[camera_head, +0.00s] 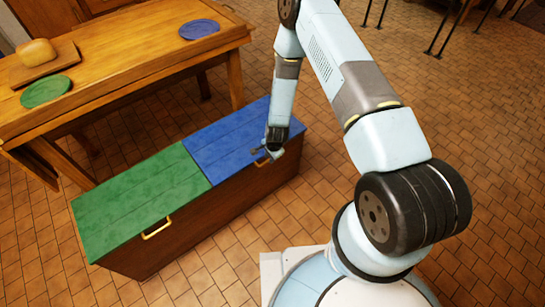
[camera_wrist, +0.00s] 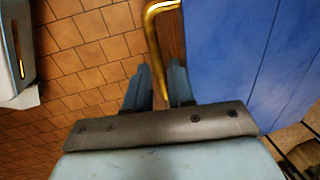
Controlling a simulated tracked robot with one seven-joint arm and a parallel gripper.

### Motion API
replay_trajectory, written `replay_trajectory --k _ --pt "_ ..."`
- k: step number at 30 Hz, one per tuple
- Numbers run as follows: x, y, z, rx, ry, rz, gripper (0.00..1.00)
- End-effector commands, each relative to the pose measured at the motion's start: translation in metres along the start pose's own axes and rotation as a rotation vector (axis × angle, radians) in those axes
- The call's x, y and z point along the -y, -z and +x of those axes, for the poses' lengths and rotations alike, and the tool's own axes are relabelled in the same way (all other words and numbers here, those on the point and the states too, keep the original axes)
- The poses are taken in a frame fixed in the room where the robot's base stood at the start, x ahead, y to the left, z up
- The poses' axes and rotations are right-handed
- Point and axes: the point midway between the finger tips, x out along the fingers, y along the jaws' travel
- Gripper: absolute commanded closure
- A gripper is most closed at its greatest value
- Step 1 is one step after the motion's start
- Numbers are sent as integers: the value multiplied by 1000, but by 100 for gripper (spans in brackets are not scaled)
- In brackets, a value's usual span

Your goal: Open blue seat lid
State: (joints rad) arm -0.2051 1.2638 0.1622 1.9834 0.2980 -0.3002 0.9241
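The blue seat lid (camera_head: 225,138) lies flat and closed on the right half of a wooden bench. Its brass handle (camera_head: 262,161) is on the bench's front side, partly hidden by my gripper (camera_head: 262,151). In the wrist view the blue lid (camera_wrist: 235,50) fills the right side and the brass handle (camera_wrist: 152,35) runs down toward my gripper (camera_wrist: 160,75). The two fingers stand apart, with the handle's bar between them. I cannot tell whether they touch it.
A green lid (camera_head: 140,200) with its own brass handle (camera_head: 157,229) covers the bench's left half. A wooden table (camera_head: 120,55) behind holds bread (camera_head: 37,52), a green plate (camera_head: 46,91) and a blue plate (camera_head: 199,29). Tiled floor (camera_head: 460,110) is clear to the right.

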Motion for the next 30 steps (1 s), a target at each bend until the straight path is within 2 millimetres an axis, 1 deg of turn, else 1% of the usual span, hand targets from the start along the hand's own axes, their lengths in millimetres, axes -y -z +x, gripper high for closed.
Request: replay_trajectory --k 6,14,27,28,30 --pt "0 0 0 0 0 0 77" --pt "0 0 0 0 1 0 100" --pt "2 0 0 -1 3 -1 100" --pt "-4 9 -2 -1 3 2 100" --pt "-1 6 -1 -2 1 1 100"
